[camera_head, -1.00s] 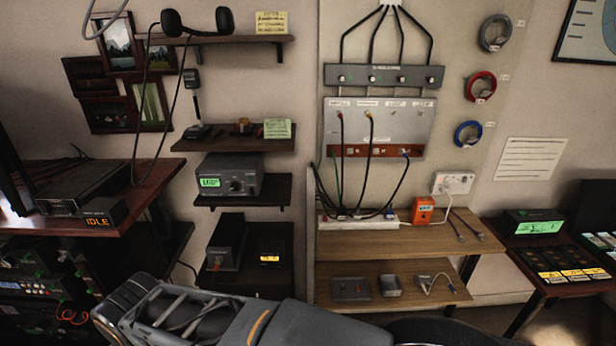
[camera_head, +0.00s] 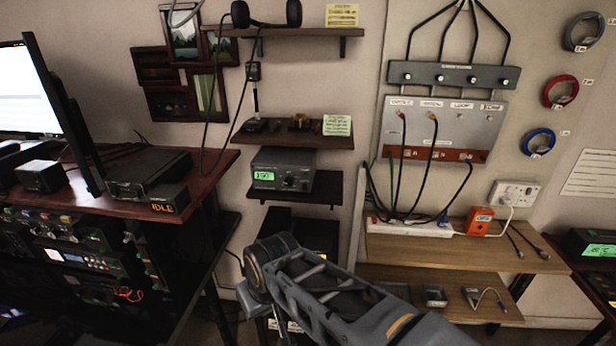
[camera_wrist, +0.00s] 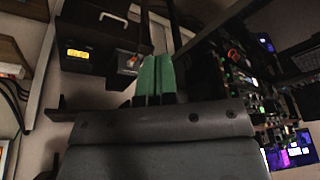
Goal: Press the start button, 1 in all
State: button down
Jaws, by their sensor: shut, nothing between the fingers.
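I cannot pick out a start button for certain in either view. My gripper (camera_wrist: 155,78) shows in the wrist view with green fingers side by side, shut and empty. A dark box with a lit amber display (camera_wrist: 78,53) is up and left of the fingers. A small grey unit (camera_wrist: 129,62) appears just left of the fingertips; I cannot tell whether they touch. In the head view, a grey box with a green display and a knob (camera_head: 283,170) sits on a wall shelf. My arm crosses the lower middle there and hides part of the lower shelf; my fingers do not show.
A desk (camera_head: 215,165) at left bears a monitor (camera_head: 30,95) and a box reading IDLE (camera_head: 165,205). A rack of lit equipment (camera_head: 75,260) stands below. A cabled wall panel (camera_head: 445,130) hangs above a wooden bench (camera_head: 470,250) with an orange box (camera_head: 477,221).

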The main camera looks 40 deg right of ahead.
jog(key=w+d+r+m+t+y+b, duration=0.1)
jog(key=w+d+r+m+t+y, duration=0.15)
jog(key=w+m+t+y, duration=0.7)
jog(key=w+d+m+t+h, duration=0.1)
jog(key=w+d+m+h, duration=0.2)
jog(key=d+m, duration=0.2)
jog(key=w+d+r+m+t+h, duration=0.1)
jog(key=w+d+m+h, duration=0.2)
jog(key=d, duration=0.5)
jog(key=w+d+r+m+t+h, duration=0.1)
jog(key=w+d+m+t+h, duration=0.1)
jog(key=w+d+m, duration=0.3)
jog(key=d+m+h, duration=0.1)
jog(key=d+m, duration=0.1)
jog(key=m, duration=0.1)
jog(key=shift+d+b, duration=0.25)
jog(key=shift+b, duration=0.05)
jog(key=shift+r, duration=0.1)
